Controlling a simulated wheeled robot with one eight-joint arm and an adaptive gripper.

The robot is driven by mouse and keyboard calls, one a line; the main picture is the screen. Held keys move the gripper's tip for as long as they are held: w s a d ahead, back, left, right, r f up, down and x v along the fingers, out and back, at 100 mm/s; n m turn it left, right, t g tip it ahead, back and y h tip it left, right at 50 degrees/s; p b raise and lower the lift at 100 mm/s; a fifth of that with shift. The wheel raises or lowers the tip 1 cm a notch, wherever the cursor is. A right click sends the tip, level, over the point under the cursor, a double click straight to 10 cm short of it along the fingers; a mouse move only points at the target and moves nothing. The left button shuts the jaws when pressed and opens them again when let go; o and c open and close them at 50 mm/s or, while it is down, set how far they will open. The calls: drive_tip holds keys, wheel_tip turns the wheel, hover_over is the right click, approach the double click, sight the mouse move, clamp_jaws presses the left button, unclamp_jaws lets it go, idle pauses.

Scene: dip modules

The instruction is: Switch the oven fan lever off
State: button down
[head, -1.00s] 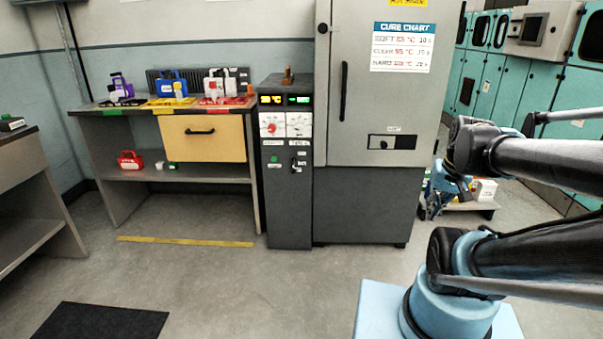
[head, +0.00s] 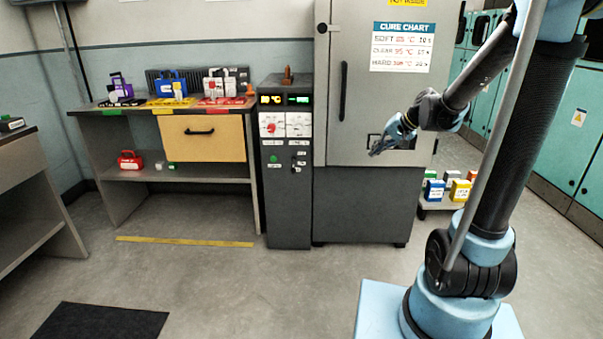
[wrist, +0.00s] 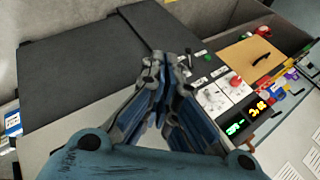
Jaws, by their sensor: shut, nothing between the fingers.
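The dark oven control column (head: 289,210) stands just left of the grey oven (head: 350,190). A small black lever (head: 295,161) shows low on its front, among small white labels that are too small to read. My gripper (head: 375,149) is in front of the oven's door, right of the column and apart from the lever. In the wrist view my gripper (wrist: 168,65) points toward the oven's lower front, fingers shut and empty.
A bench (head: 140,176) with coloured cases and a yellow drawer (head: 201,137) stands left of the column. A low shelf with small boxes (head: 452,190) is right of the oven. The floor (head: 240,285) before the column is clear.

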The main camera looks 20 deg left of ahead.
drive_tip(key=w+a+f+m+y, duration=0.15)
drive_tip(key=w+a+f, duration=0.25)
drive_tip(key=w+a, duration=0.45)
drive_tip(key=w+a+f+y, duration=0.3)
drive_tip(key=w+a+f, duration=0.1)
drive_tip(key=w+a, duration=0.4)
drive_tip(key=m+t+y, duration=0.1)
drive_tip(key=m+y, duration=0.2)
drive_tip(key=y, duration=0.1)
approach(301, 169)
drive_tip(key=s+r, duration=0.1)
drive_tip(key=s, duration=0.3)
drive_tip(key=shift+w+d+r, duration=0.15)
drive_tip(key=shift+w+d, duration=0.1)
drive_tip(key=shift+d, duration=0.25)
drive_tip(key=shift+a, duration=0.1)
drive_tip(key=x, duration=1)
drive_tip(key=shift+r, duration=0.15)
